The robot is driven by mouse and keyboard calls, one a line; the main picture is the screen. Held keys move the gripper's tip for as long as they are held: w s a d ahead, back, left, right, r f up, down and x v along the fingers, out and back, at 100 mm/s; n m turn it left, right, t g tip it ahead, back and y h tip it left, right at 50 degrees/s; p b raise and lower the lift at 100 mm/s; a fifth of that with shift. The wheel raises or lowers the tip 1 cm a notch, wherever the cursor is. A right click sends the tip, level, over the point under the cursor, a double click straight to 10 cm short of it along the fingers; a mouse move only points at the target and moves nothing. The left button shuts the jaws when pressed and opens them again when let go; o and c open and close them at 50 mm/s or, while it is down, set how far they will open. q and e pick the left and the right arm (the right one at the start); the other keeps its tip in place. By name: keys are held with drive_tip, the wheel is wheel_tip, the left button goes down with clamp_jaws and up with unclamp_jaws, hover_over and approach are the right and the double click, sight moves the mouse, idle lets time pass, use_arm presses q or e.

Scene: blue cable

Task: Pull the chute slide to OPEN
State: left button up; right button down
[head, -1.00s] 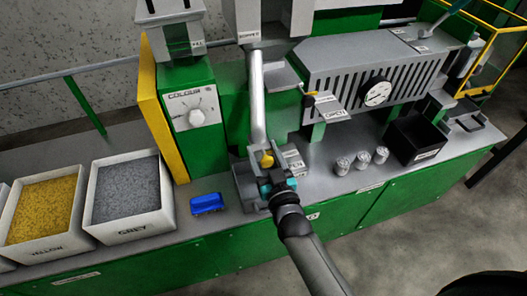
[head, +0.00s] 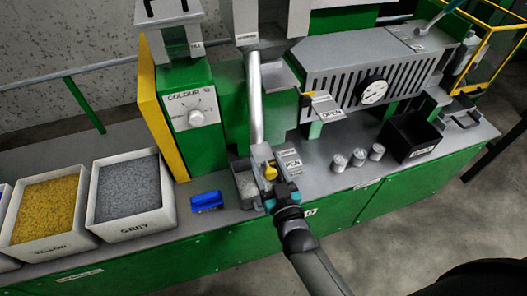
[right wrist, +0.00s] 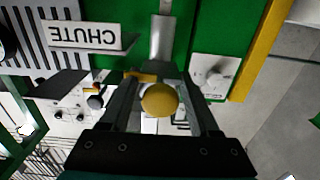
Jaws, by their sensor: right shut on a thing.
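The chute slide's yellow knob (head: 270,172) sits at the foot of the slanted metal chute tube (head: 256,98). My right gripper (head: 272,181) is shut on this knob, reaching in from the front. In the right wrist view the knob (right wrist: 159,100) lies between my two fingers. My left gripper is not in view.
A blue block (head: 206,201) lies on the bench to the left. Bins of yellow grains (head: 42,258) and grey grains (head: 130,227) stand further left. Several small metal cups (head: 358,157) and a black bin (head: 408,139) stand to the right.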

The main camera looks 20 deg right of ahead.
drive_tip(key=shift+s+f, duration=0.15)
drive_tip(key=shift+c, duration=2.4)
unclamp_jaws()
drive_tip(key=shift+s, duration=0.1)
drive_tip(key=shift+s, duration=0.1)
drive_tip(key=s+p, duration=0.1)
drive_tip(key=s, duration=1.4)
drive_tip(key=shift+d, duration=0.25)
